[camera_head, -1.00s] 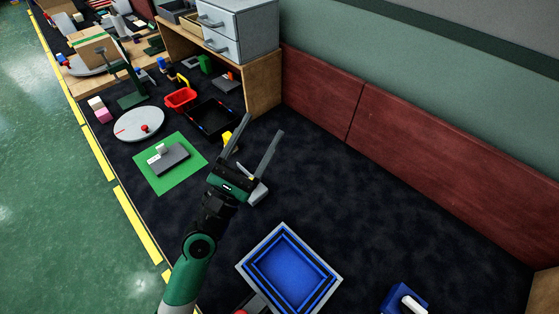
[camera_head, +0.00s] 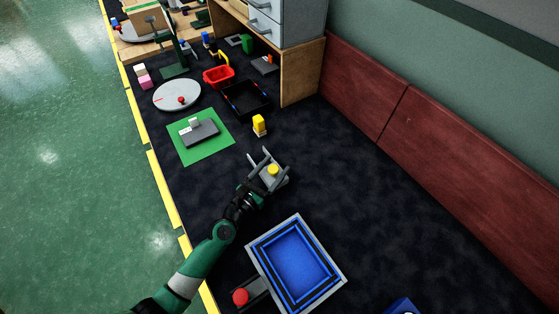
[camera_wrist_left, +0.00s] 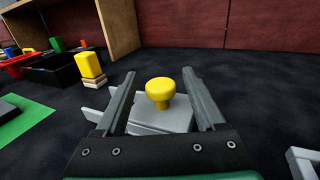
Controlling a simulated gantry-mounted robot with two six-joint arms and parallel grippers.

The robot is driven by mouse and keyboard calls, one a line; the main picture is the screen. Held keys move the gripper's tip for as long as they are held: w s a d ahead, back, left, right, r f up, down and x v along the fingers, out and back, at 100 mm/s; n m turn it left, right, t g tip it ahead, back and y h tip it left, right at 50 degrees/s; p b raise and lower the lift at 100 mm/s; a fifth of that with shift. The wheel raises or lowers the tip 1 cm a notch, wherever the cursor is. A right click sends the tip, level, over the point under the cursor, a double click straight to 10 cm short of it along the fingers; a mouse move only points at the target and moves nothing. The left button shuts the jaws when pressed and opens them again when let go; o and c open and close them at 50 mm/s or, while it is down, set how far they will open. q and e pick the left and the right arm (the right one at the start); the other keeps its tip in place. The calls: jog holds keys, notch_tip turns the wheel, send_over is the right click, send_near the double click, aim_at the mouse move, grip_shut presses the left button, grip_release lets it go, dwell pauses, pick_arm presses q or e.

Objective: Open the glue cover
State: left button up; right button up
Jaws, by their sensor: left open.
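A yellow round knob (camera_head: 272,170) stands on a grey plate-like piece on the dark mat; I cannot tell for sure whether it is the glue cover. In the left wrist view the yellow knob (camera_wrist_left: 160,92) shows between the fingers, with the grey piece (camera_wrist_left: 150,126) under and behind it. My left gripper (camera_head: 267,158) is open, with a finger on either side of the knob and a visible gap to each; its fingers also show in the left wrist view (camera_wrist_left: 159,76). A yellow block-like item (camera_head: 259,124) on a pale base stands just beyond. My right gripper is not in view.
A blue tray (camera_head: 260,252) and a red button (camera_head: 240,296) on a grey box lie near the front. A green mat (camera_head: 217,152), a white disc (camera_head: 165,97), a black tray (camera_head: 228,100) and a red basket (camera_head: 222,84) lie farther back.

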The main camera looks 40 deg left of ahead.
pick_arm(q)
jog(key=shift+w+a, duration=0.2)
jog(key=shift+w, duration=1.25)
jog(key=shift+c, duration=0.3)
grip_shut()
